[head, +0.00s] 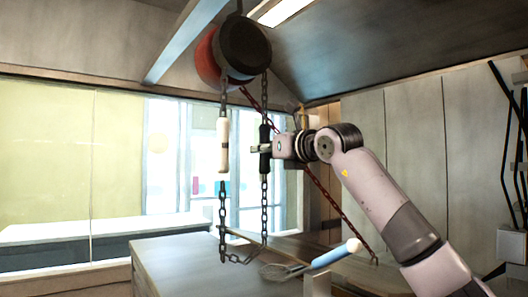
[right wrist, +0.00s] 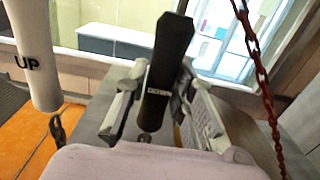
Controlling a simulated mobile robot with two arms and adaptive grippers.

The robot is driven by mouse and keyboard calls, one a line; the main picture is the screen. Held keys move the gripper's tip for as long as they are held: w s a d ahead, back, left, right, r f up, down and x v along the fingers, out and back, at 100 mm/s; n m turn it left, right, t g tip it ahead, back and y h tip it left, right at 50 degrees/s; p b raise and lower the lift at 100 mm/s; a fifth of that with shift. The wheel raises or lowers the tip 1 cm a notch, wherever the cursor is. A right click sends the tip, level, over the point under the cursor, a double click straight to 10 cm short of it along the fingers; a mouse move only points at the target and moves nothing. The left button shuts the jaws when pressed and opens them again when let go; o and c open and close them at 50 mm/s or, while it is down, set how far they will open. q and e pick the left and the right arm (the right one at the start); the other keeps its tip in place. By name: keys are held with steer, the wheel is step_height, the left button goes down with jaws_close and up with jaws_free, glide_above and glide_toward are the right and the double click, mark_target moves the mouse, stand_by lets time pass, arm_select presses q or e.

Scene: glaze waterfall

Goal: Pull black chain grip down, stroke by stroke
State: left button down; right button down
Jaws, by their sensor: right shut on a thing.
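The black chain grip (head: 264,134) hangs upright on the right strand of a dark chain loop, below the hoist wheel. It also shows in the right wrist view (right wrist: 170,58), with a small white label. My right gripper (head: 261,149) is shut on the black grip, with a finger on each side. The white chain grip (head: 223,146) hangs on the left strand at about the same height; it reads "UP" in the right wrist view (right wrist: 34,55). The dark hoist wheel (head: 244,46) with a red part behind it hangs overhead. My left gripper is out of view.
A red chain (head: 320,185) slants down to the right behind my right arm. Windows stand behind.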

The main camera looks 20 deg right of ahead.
mark_target(268, 167)
step_height(268, 167, down, 4)
steer(key=b, duration=0.3)
steer(key=shift+f, duration=0.15)
step_height(268, 167, up, 5)
steer(key=p, duration=0.4)
steer(key=shift+f, duration=0.25)
steer(key=c, duration=1.2)
jaws_free()
